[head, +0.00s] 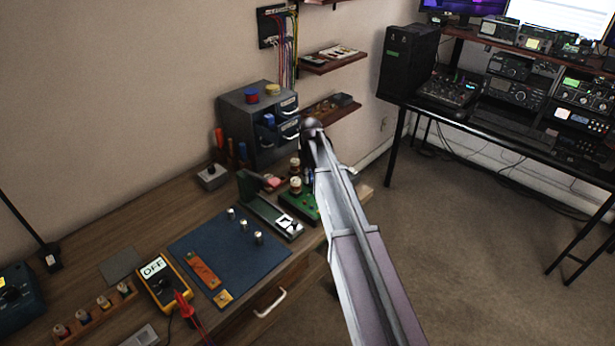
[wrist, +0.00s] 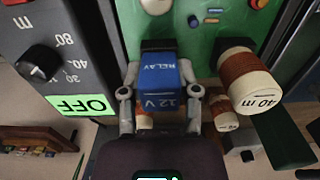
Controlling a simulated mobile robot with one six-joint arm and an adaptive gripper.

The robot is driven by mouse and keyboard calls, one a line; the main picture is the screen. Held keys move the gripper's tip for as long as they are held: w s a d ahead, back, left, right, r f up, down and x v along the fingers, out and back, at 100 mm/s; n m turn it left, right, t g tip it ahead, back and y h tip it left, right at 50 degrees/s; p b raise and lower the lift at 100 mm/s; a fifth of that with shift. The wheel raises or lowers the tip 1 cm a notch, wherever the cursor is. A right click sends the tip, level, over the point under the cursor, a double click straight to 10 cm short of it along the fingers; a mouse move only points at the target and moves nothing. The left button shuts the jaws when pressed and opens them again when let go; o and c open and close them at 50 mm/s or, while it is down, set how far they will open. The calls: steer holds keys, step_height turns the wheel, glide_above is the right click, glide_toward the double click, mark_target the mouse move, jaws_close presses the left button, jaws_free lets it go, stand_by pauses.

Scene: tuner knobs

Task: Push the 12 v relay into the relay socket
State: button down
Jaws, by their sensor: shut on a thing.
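The 12 v relay (wrist: 160,82) is a blue block with white lettering, in the middle of the wrist view. My gripper (wrist: 160,97) has a finger on each side of it and is shut on it. The relay's far end is against or just in front of a dark piece, likely the relay socket (wrist: 158,44), on the green board (wrist: 205,50). Most of the socket is hidden behind the relay, and I cannot tell whether the relay is in it.
A copper-wound coil marked 40 m (wrist: 250,82) stands close right of my gripper. A dark panel with a knob (wrist: 40,62) and a green OFF label is at left. On the bench are a blue mat (head: 215,262), a yellow meter (head: 163,287) and a grey drawer cabinet (head: 243,125).

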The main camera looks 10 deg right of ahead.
stand_by(0.4)
steer(key=shift+c, duration=1.3)
jaws_free()
